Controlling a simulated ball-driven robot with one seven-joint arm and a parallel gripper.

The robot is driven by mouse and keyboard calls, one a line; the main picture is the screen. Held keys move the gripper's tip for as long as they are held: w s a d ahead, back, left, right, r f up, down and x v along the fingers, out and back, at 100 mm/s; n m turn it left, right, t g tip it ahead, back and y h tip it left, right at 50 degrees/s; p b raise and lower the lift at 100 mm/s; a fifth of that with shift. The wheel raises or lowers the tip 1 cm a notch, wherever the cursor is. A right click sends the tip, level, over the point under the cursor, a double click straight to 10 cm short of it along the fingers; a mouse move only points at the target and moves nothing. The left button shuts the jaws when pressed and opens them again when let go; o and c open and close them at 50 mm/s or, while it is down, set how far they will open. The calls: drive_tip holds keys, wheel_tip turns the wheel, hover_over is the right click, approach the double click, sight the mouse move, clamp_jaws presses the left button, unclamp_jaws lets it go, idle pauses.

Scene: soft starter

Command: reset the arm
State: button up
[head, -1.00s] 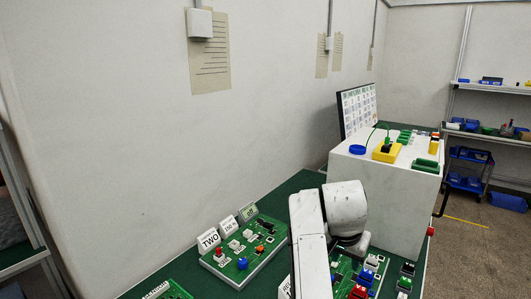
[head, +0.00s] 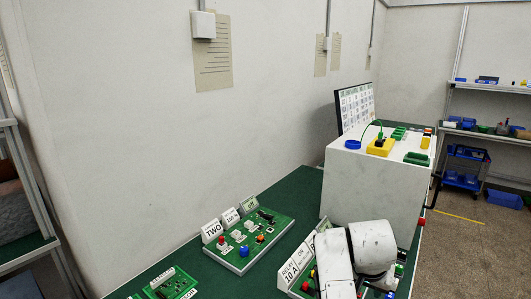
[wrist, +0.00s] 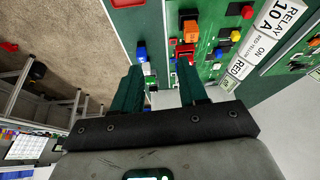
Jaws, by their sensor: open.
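My gripper (wrist: 160,88) shows in the wrist view with its two dark green fingers spread apart and nothing between them. It is above the green bench, near a green circuit board (wrist: 215,20) with red, orange and blue parts. In the head view my white arm covers much of this board, and the gripper itself is hidden. The "10 A" sign (head: 290,272) shows left of the arm.
A second green board (head: 250,240) with a "TWO" sign (head: 212,230) lies left of my arm. Another board (head: 172,286) lies at the front left. Shelves (head: 490,85) stand far right.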

drive_tip(key=s+d+f+n, duration=0.25)
drive_tip(key=s+f, duration=0.25)
drive_tip(key=s, duration=0.3)
drive_tip(key=s+d+f+n, duration=0.1)
drive_tip(key=s+d+f, duration=0.25)
drive_tip(key=s, duration=0.35)
drive_tip(key=s+a+f+n+t+y, duration=0.1)
drive_tip(key=s+a+y, duration=0.1)
drive_tip(key=s, duration=0.5)
drive_tip(key=s+a+f+n+y, duration=0.1)
drive_tip(key=s+f+n, duration=0.1)
drive_tip(key=s, duration=0.5)
drive_tip(key=s+f+g+b, duration=0.4)
drive_tip(key=s+f+b, duration=0.6)
drive_tip(key=f, duration=0.5)
drive_tip(key=shift+s+d+f+m, duration=0.35)
drive_tip(key=shift+s+d, duration=0.1)
drive_tip(key=shift+s, duration=0.15)
